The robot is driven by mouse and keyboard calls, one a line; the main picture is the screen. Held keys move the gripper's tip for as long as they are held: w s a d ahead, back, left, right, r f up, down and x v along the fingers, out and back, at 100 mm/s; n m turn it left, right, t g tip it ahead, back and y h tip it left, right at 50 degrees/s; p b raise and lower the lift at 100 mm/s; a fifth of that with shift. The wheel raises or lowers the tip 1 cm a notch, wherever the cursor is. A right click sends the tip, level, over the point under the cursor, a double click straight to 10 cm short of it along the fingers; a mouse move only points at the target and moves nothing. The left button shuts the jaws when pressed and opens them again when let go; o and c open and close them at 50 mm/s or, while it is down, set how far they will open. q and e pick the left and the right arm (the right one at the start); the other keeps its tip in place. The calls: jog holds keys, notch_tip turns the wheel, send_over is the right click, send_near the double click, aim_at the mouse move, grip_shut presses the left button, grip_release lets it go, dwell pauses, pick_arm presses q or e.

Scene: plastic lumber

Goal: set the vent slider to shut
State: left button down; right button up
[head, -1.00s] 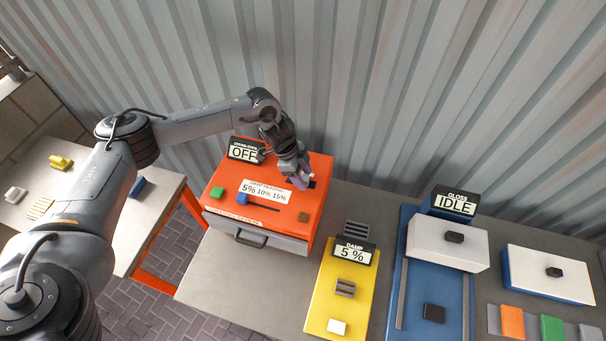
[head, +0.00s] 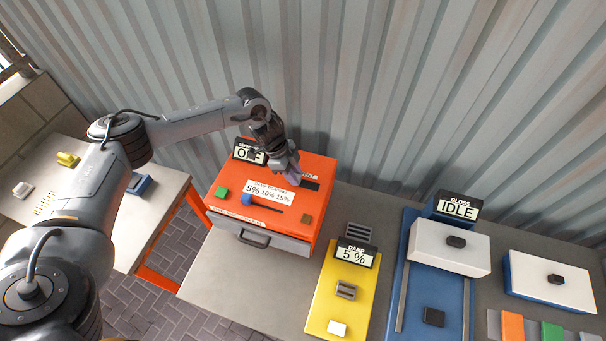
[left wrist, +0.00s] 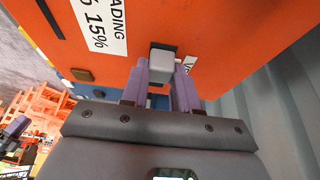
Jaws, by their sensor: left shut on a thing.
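The orange machine box (head: 318,215) stands on the grey bench with a display reading OFF (head: 249,154). My left gripper (head: 291,178) is over the back part of its top. In the left wrist view the two purple fingers (left wrist: 160,82) are shut on a light grey knob (left wrist: 162,60), the vent slider, with a partly hidden white label beside it. In the head view my gripper hides the knob. A dark slot (head: 311,184) shows just right of the fingers. My right gripper is not in view.
On the box top are a green button (head: 221,193), a blue knob (head: 246,201) on another slot, and a brown button (head: 306,218). A yellow damp meter (head: 325,314) and the blue gloss station (head: 455,290) stand to the right. A corrugated wall is behind.

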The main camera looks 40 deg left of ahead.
pick_arm(q)
jog(key=shift+a, duration=0.1)
jog(key=c, duration=1.2)
grip_release()
jog(key=o, duration=0.4)
jog(key=shift+s+a, duration=0.1)
jog(key=shift+c, duration=0.2)
jog(key=b+v, duration=0.1)
jog(key=v, duration=0.9)
jog(key=shift+r, duration=0.4)
